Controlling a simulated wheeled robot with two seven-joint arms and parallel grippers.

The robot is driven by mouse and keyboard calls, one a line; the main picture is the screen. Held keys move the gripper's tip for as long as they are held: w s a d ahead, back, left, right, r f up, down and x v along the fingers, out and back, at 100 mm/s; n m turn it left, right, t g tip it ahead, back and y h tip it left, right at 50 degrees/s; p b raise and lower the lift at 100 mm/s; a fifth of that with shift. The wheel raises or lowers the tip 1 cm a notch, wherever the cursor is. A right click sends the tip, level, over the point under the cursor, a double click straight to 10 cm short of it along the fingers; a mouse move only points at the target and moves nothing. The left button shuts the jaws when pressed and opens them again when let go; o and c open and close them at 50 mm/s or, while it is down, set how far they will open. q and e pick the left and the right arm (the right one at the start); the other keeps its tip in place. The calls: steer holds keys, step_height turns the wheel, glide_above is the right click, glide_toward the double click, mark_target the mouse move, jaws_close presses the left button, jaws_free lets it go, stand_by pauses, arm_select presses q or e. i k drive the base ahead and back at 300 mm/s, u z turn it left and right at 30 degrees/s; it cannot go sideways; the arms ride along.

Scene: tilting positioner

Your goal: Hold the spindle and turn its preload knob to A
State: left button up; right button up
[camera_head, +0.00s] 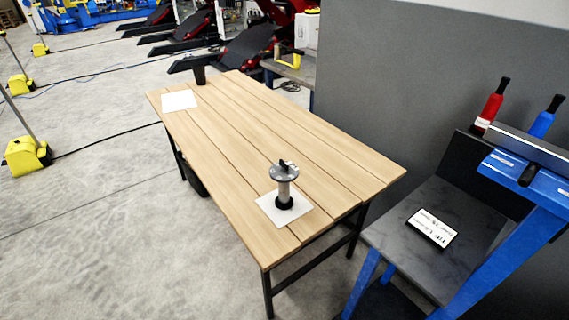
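The spindle (285,190) stands upright on a white square sheet (266,208) near the front right of the wooden table (215,140). It has a grey cylindrical body, a wider disc-shaped top and a black base. A small black knob (284,163) sits on top of the disc. The knob is too small in this view to read its setting, and no letter A can be made out. Neither of my grippers shows in the head view.
A second white sheet (180,100) and a dark cup-like object (199,75) are at the table's far left end. The middle of the table is clear. A grey wall (400,90) runs behind it. A blue-framed stand (520,180) with a dark shelf is at the right.

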mark_target(284, 166)
steer(key=u, duration=1.8)
steer(key=i, duration=2.15)
steer(key=z, duration=3.6)
steer(key=i, duration=0.5)
steer(key=u, duration=0.25)
